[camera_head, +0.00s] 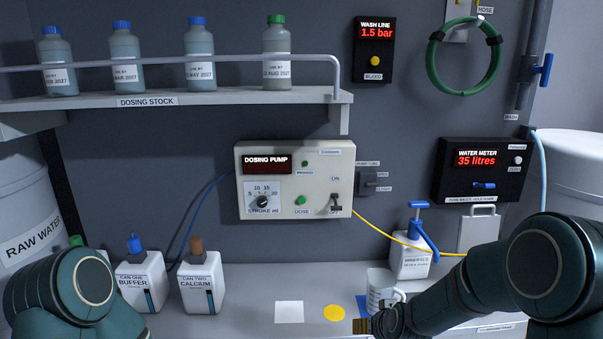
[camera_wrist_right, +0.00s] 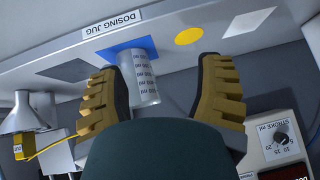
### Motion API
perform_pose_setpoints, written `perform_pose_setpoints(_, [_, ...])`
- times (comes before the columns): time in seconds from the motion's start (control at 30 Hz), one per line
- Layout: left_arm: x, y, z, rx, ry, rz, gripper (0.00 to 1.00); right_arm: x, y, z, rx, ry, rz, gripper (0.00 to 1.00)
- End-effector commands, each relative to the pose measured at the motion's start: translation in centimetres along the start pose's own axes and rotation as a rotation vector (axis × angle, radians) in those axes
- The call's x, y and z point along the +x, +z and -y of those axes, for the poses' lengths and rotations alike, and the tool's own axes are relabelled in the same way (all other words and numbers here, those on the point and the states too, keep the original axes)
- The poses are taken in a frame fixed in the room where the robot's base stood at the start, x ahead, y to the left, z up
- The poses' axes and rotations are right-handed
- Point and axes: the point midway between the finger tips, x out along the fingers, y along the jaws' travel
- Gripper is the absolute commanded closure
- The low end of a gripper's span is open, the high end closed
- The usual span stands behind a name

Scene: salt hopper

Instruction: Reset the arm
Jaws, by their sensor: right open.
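My right gripper (camera_wrist_right: 161,66) is open, its two yellow-brown ribbed fingers spread wide with nothing gripped. In the head view part of it (camera_head: 362,325) shows low, in front of a clear measuring jug.
The bench (camera_head: 235,318) has a white square (camera_head: 289,312) and a yellow disc (camera_head: 334,313). Cans for buffer (camera_head: 139,285) and calcium (camera_head: 201,285) stand left, a blue-topped pump bottle (camera_head: 411,255) right. The dosing pump (camera_head: 293,180) and water meter (camera_head: 483,169) hang behind.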

Motion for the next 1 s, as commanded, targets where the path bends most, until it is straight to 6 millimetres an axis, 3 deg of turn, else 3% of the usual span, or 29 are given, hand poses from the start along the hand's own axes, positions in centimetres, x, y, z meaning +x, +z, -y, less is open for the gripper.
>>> perform_pose_setpoints(0.03, [1.0, 0.2, 0.4, 0.000, -0.001, 0.002, 0.53, 1.7, 4.0, 0.1, 0.018, -0.010, 0.056, 0.33])
perform_pose_setpoints(0.2, [3.0, 0.6, 1.1, 0.000, -0.004, 0.004, 0.53, 4.2, 15.4, 1.5, 0.089, -0.053, 0.226, 0.33])
perform_pose_setpoints(0.3, [4.2, 0.8, 1.5, 0.000, -0.005, 0.006, 0.53, 4.5, 21.8, 2.6, 0.136, -0.081, 0.323, 0.33])
perform_pose_setpoints(0.4, [5.1, 1.0, 1.8, 0.001, -0.007, 0.008, 0.53, 4.2, 26.9, 3.7, 0.178, -0.107, 0.405, 0.33])
perform_pose_setpoints(0.5, [5.7, 1.1, 2.0, 0.001, -0.008, 0.009, 0.53, 3.5, 30.3, 4.6, 0.210, -0.128, 0.464, 0.33])
perform_pose_setpoints(0.67, [6.0, 1.1, 2.1, 0.002, -0.008, 0.009, 0.53, 2.8, 32.6, 5.3, 0.235, -0.144, 0.505, 0.33])
perform_pose_setpoints(1.0, [5.9, 1.1, 2.1, 0.002, -0.008, 0.009, 0.53, 2.7, 32.6, 5.4, 0.235, -0.145, 0.506, 0.33])
